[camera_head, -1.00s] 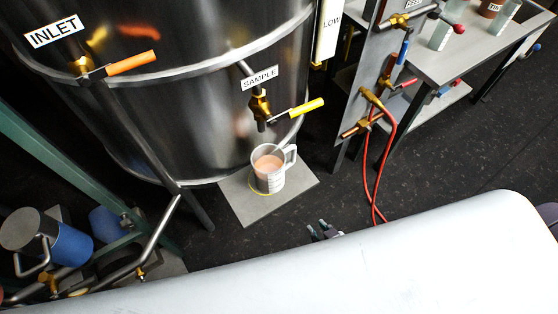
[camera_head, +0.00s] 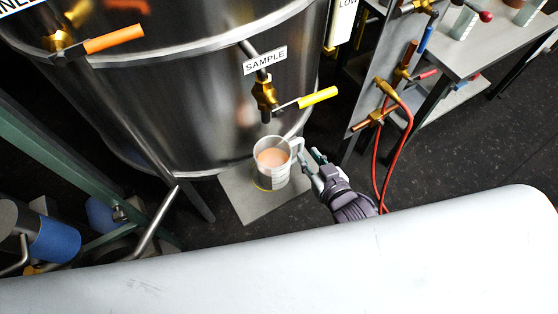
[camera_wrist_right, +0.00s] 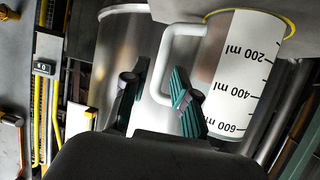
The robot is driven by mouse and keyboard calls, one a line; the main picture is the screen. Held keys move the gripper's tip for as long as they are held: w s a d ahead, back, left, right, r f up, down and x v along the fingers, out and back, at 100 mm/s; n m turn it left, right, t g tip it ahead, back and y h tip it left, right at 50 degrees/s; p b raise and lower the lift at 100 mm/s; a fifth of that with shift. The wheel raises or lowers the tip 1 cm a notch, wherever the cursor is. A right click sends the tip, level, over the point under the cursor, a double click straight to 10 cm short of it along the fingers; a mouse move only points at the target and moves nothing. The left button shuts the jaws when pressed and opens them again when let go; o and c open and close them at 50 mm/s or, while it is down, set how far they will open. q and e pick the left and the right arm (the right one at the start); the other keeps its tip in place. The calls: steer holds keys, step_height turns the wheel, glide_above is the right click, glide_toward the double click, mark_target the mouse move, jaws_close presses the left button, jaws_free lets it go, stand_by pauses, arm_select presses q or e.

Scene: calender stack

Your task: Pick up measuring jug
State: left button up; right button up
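The measuring jug (camera_head: 270,172) stands upright on a grey plate (camera_head: 245,203) below the sample tap, with pinkish liquid in it and its handle toward the right. In the right wrist view the jug (camera_wrist_right: 240,75) appears upside down with ml markings, and its white handle loop (camera_wrist_right: 170,60) is near the fingers. My right gripper (camera_head: 315,168) is just right of the handle. In the right wrist view my right gripper (camera_wrist_right: 158,95) is open, its teal-padded fingers spread around the lower part of the handle. Contact cannot be told. My left gripper is not in view.
The steel tank (camera_head: 190,90) stands close behind the jug. The sample tap with its yellow lever (camera_head: 318,97) sticks out above it. Red hoses (camera_head: 402,140) hang to the right of my right gripper. A grey table (camera_head: 480,50) stands at the back right.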

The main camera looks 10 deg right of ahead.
mark_target(301, 150)
steer(key=x, duration=0.5)
steer(key=shift+w+a+f, duration=0.1)
steer(key=shift+a+f, duration=0.05)
steer(key=shift+a, duration=0.05)
jaws_close()
